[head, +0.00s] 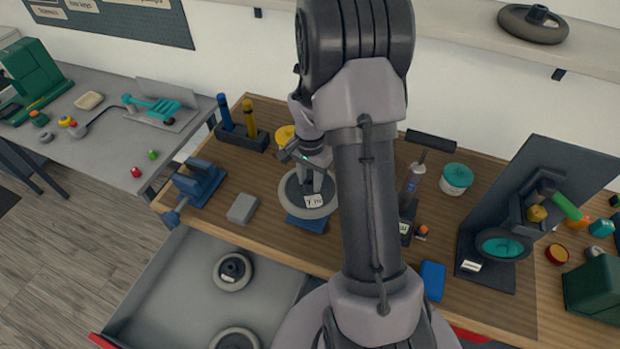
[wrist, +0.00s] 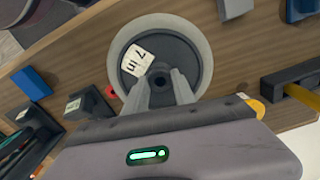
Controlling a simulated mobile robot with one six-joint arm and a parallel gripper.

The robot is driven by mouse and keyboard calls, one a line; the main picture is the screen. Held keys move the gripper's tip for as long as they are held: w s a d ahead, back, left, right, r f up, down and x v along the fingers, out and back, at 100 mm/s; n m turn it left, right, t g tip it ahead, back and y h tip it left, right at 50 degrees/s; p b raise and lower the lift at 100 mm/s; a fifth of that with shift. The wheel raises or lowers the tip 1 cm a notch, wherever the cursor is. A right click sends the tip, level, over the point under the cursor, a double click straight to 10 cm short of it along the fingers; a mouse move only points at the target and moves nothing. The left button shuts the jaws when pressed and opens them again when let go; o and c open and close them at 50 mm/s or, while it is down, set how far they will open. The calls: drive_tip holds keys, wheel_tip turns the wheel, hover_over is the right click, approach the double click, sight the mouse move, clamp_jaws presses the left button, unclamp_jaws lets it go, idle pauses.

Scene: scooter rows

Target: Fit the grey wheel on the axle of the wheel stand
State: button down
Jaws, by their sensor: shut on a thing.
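The grey wheel (head: 291,196) has a light grey tread, a dark hub and a white "7 in" tag. It lies almost flat over the left middle of the wooden bench, and in the wrist view the wheel (wrist: 203,52) fills the space ahead of the fingers. My gripper (head: 317,183) is shut on the wheel near its middle; the fingers also show in the wrist view (wrist: 165,92). A blue base (head: 307,223) shows below the wheel's near edge. I cannot tell whether it belongs to the wheel stand, or whether the wheel touches it. No axle is visible there.
A grey block (head: 242,208) and a blue vise (head: 198,184) stand left of the wheel. A dark panel (head: 540,170) carrying a teal wheel (head: 503,245) stands at the right. An open drawer (head: 185,280) holds more wheels. My arm hides part of the bench.

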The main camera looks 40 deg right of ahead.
sight(310, 191)
drive_tip(key=shift+f+b, duration=2.2)
drive_tip(key=shift+f, duration=0.35)
drive_tip(key=c, duration=0.9)
unclamp_jaws()
drive_tip(key=shift+c, duration=0.2)
wheel_tip(310, 191, up, 17)
drive_tip(key=p, duration=0.4)
drive_tip(key=shift+r, duration=0.2)
